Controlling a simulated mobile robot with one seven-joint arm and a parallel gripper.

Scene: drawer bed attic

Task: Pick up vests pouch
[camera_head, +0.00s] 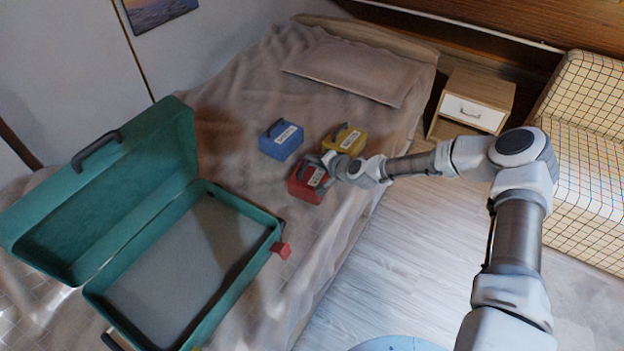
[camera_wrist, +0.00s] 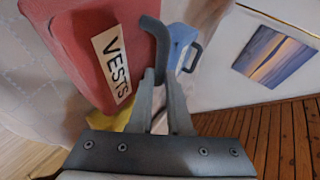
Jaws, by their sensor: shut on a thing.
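The vests pouch (camera_head: 306,185) is a red box-shaped pouch on the bed. In the wrist view the vests pouch (camera_wrist: 85,50) shows its white "VESTS" label and a dark grey handle. My gripper (camera_head: 326,168) reaches it from the right. In the wrist view the fingers of my gripper (camera_wrist: 158,82) are shut on the handle. I cannot tell whether the pouch rests on the bed or is slightly above it.
A blue pouch (camera_head: 281,139) and a yellow pouch (camera_head: 344,140) sit close behind the red one. An open green suitcase (camera_head: 240,205) lies at left, with a red tag (camera_head: 281,250). A nightstand (camera_head: 475,105) stands beyond the bed (camera_head: 240,95).

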